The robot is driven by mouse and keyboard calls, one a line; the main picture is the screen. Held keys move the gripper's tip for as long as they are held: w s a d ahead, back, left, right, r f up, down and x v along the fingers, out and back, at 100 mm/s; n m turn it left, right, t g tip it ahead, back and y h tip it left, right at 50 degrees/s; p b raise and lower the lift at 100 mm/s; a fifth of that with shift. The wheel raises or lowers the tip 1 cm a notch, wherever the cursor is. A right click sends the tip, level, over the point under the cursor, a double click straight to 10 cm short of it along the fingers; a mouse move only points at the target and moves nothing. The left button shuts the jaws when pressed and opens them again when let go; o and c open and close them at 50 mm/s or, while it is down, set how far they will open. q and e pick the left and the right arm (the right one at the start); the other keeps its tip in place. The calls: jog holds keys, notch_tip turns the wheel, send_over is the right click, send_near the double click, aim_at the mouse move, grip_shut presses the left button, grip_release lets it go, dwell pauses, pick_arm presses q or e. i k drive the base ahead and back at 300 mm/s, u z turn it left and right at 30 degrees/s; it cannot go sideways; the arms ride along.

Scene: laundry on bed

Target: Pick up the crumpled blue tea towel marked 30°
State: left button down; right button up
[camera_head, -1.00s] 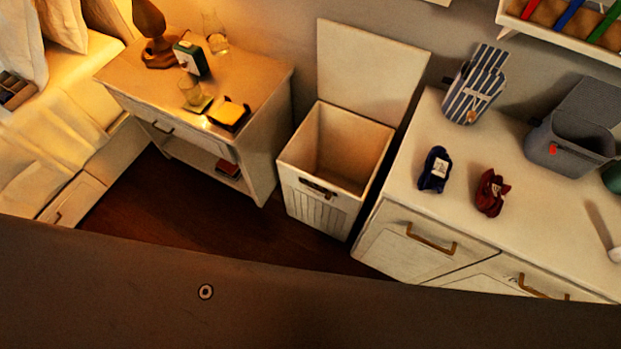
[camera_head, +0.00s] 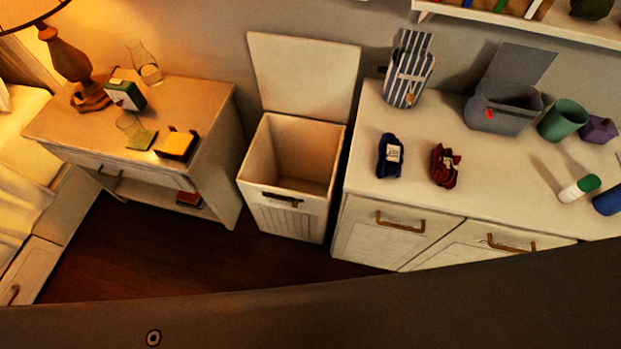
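A crumpled dark blue cloth (camera_head: 384,163) with a pale label lies on the white dresser top (camera_head: 455,212), near its left end. The label's marking is too small to read. A crumpled dark red cloth (camera_head: 446,166) lies to its right, apart from it, also with a small label. Neither of my grippers shows in the head view, and nothing touches the blue cloth.
An open white hamper (camera_head: 288,219) with its lid up stands left of the dresser. Behind the cloths stand a striped bag (camera_head: 408,75) and a grey open bin (camera_head: 502,108). A green cup (camera_head: 563,119) and a white bottle with green cap (camera_head: 579,188) are at right. A nightstand (camera_head: 213,135) stands left.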

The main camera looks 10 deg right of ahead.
aim_at(391, 153)
jog(key=u, duration=0.75)
jog(key=k, duration=1.4)
jog(key=z, duration=1.95)
jog(key=i, duration=0.5)
jog(key=z, duration=0.1)
